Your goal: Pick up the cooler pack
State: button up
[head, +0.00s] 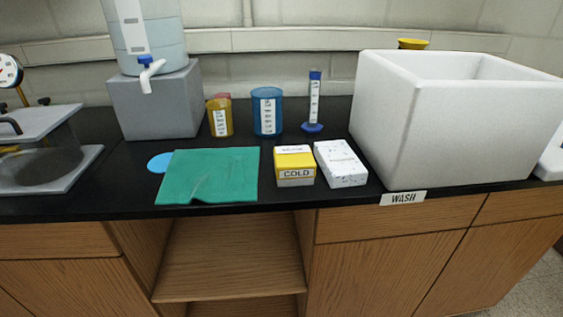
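A small yellow box with a white lower part and a label reading "COLD" (295,168) sits on the black countertop (340,201), near its front edge. Its label fits a cooler pack. A white speckled block (341,164) lies just to its right, with markings too small to read; I cannot rule out that this is the cooler pack. Nothing covers either one. My gripper is not in view.
A green cloth (208,175) lies left of the yellow box, partly over a blue disc (159,163). A large white open bin (404,125) stands right of the speckled block. Beakers (267,111) and a blue-topped cylinder (314,102) stand behind. A dispenser (148,35) sits on a grey block.

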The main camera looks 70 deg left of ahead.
aim_at(341, 167)
jog(key=u, duration=2)
jog(key=i+j+u, duration=0.45)
jog(key=k+l, duration=0.05)
